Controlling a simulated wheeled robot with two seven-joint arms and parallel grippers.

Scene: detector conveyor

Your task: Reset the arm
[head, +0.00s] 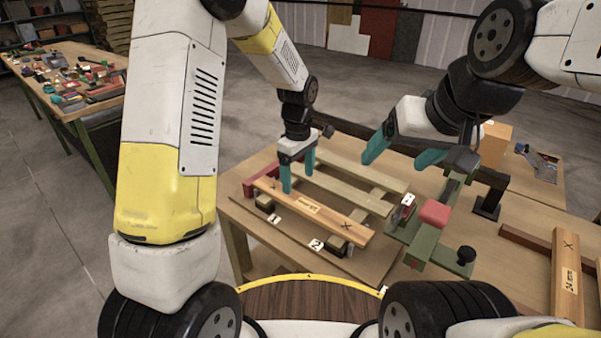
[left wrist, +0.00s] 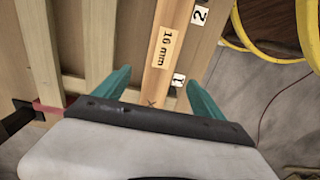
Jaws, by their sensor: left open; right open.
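My left gripper (head: 299,172) hangs over the left end of a wooden board (head: 310,208) that bears a label and an X mark. In the left wrist view its teal fingers (left wrist: 158,90) are open, one on each side of the board labelled 16 mm (left wrist: 168,42), with nothing held. I cannot tell whether the fingers touch the board. My right gripper (head: 408,150) is open and empty, raised above the right part of the bench near the green fixture (head: 405,235).
Pale slats (head: 345,180) lie behind the labelled board. The green fixture carries a red block (head: 434,213) and a black knob (head: 466,254). Another X-marked board (head: 565,275) lies at the right. A cluttered table (head: 70,75) stands at the far left.

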